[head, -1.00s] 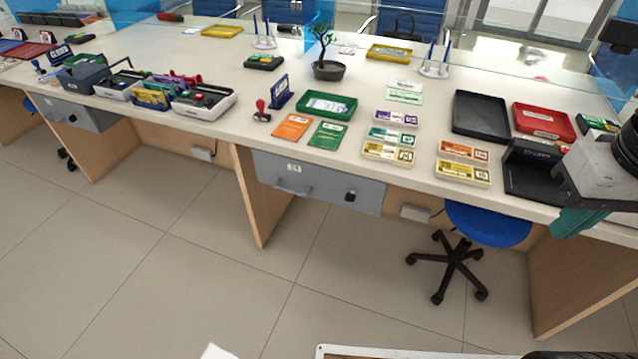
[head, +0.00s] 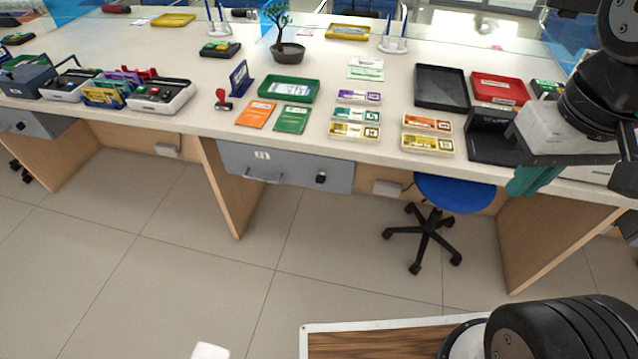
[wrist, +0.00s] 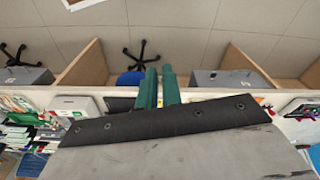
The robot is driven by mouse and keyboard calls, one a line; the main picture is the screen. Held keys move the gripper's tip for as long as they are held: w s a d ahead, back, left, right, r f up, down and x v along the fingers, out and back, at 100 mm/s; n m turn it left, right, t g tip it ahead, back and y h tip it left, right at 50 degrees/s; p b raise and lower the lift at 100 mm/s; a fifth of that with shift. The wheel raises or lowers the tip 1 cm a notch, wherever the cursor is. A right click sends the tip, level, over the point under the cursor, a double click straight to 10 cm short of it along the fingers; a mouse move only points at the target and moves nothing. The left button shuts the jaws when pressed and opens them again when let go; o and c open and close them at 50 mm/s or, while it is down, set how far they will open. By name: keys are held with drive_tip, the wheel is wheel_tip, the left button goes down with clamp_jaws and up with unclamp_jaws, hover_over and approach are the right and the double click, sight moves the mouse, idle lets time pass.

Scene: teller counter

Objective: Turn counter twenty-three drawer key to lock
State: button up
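A grey drawer (head: 240,160) hangs under the counter, shut, with a bar handle and a small label too blurred to read surely. A black key or lock knob (head: 321,178) sits at its right side; its turn angle is too small to tell. The same drawer seems to show upside down right of the fingers in the wrist view (wrist: 222,83). My gripper (head: 535,180) has teal fingers and is over the counter's front edge, well right of the drawer. In the wrist view its fingers (wrist: 160,85) have a narrow empty gap between them.
A blue stool (head: 455,193) stands under the counter right of the drawer, beside a wooden side panel (head: 550,235). Another panel (head: 225,190) is left of the drawer. The counter holds trays, cards and a black holder (head: 490,140) near my gripper. Floor before the drawer is clear.

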drive_tip(key=o, duration=0.5)
drive_tip(key=shift+a, duration=0.2)
drive_tip(key=o, duration=0.3)
drive_tip(key=w+f+g, duration=0.1)
drive_tip(key=w+a+f+n+g, duration=0.1)
drive_tip(key=f, duration=0.1)
drive_tip(key=w+a+f+n+g+h, duration=0.1)
drive_tip(key=f, duration=0.1)
drive_tip(key=shift+a, duration=0.25)
drive_tip(key=w+a+f+n+t+h, duration=0.2)
drive_tip(key=w+f+n+h, duration=0.55)
drive_tip(key=f, duration=0.25)
drive_tip(key=w+a+f+n+t+h, duration=0.1)
drive_tip(key=w+a+f+n+h, duration=0.1)
drive_tip(key=w+f+n+h, duration=0.6)
drive_tip(key=n+t+y, duration=0.8)
drive_tip(key=n+t, duration=0.6)
approach(319, 182)
drive_tip(key=s+d+f, duration=0.1)
drive_tip(key=d, duration=0.7)
drive_tip(key=w+a+y, duration=0.1)
drive_tip(key=w, duration=0.2)
drive_tip(key=w+a+n+t+y, duration=0.1)
drive_tip(key=w, duration=0.2)
drive_tip(key=w+a+t+y, duration=0.1)
drive_tip(key=w+y, duration=0.1)
drive_tip(key=w, duration=0.1)
drive_tip(key=shift+w+a+r+n, duration=0.1)
drive_tip(key=shift+w+r+n, duration=0.15)
drive_tip(key=shift+w+r, duration=0.05)
